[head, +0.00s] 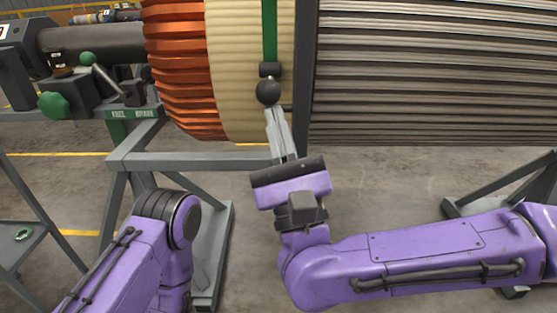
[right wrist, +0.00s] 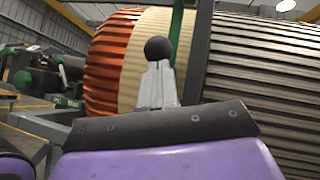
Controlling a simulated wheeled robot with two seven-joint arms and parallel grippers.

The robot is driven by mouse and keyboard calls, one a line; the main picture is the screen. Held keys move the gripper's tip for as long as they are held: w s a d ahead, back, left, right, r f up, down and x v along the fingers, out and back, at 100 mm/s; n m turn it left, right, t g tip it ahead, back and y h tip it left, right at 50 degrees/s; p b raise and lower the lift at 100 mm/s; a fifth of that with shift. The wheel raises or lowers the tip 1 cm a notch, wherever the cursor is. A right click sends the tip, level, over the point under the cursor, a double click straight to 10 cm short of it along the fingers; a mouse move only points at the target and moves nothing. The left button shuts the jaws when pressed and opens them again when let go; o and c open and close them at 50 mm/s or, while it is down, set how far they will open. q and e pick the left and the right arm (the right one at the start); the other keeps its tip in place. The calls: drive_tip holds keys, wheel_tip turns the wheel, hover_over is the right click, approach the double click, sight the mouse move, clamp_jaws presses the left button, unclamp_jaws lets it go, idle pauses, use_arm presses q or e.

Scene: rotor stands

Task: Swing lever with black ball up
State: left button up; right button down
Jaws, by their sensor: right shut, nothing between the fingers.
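The black ball (head: 268,91) sits in front of the cream band of the large rotor, just below a small dark block (head: 270,69) on a green strip. My right gripper (head: 276,112) points up from below. Its grey fingers are shut together and their tips reach the underside of the ball; I cannot tell whether they touch it. The right wrist view shows the ball (right wrist: 158,49) right above the fingertips (right wrist: 155,65). The lever's shaft is not clearly visible behind the ball and fingers. My left arm shows at lower left, but its gripper is out of view.
The rotor has orange ribs (head: 180,70), a cream band (head: 232,50) and a grey ribbed body (head: 420,75). A grey stand frame (head: 190,160) runs below the rotor.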

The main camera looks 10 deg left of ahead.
drive_tip(key=w+f+b+v, duration=0.1)
drive_tip(key=b+v, duration=0.4)
drive_tip(key=v, duration=0.8)
drive_tip(key=shift+w+d+b, duration=0.15)
drive_tip(key=shift+w+b, duration=0.05)
drive_tip(key=shift+b, duration=0.2)
drive_tip(key=shift+f, duration=0.1)
